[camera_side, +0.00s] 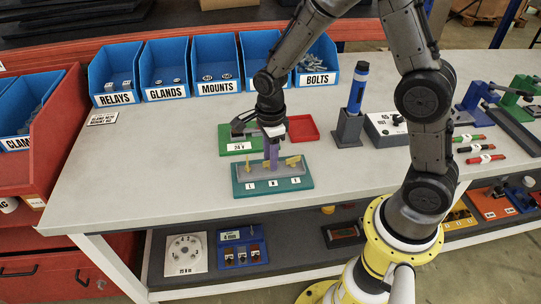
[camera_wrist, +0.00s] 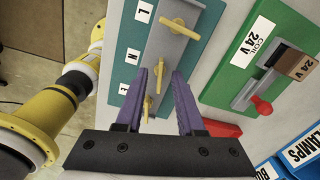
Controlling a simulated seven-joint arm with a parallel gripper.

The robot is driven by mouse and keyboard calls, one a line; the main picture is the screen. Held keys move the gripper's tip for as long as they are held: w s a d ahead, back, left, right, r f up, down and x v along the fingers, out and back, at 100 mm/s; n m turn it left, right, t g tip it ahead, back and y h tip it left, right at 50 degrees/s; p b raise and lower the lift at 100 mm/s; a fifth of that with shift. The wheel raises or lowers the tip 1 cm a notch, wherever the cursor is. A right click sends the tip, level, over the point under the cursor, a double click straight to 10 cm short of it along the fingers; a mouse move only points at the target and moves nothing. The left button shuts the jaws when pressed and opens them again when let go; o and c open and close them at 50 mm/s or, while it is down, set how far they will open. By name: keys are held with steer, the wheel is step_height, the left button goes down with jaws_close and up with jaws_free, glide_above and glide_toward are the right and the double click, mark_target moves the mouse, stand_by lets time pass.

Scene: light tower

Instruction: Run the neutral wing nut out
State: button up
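The terminal block is a teal base (camera_side: 240,189) with a grey bar and the labels L, N and E; the base also shows in the wrist view (camera_wrist: 126,40). In the wrist view, yellow wing nuts stand beside L (camera_wrist: 180,28), N (the neutral wing nut) (camera_wrist: 158,76) and E (camera_wrist: 147,108). My gripper (camera_wrist: 159,74) has purple fingers pointing at the block, one on each side of the neutral nut, with visible gaps. In the side view my gripper (camera_side: 271,165) is upright over the block's middle and hides most of the neutral nut.
Behind the block are a green 24 V coil plate (camera_side: 240,147) with a lever and a red tray (camera_side: 302,128). Blue bins (camera_side: 217,65) line the back. A blue marker in a dark holder (camera_side: 348,127) stands to the right. The table's left front is clear.

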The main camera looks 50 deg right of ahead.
jaws_close()
steer(key=shift+n, duration=0.4)
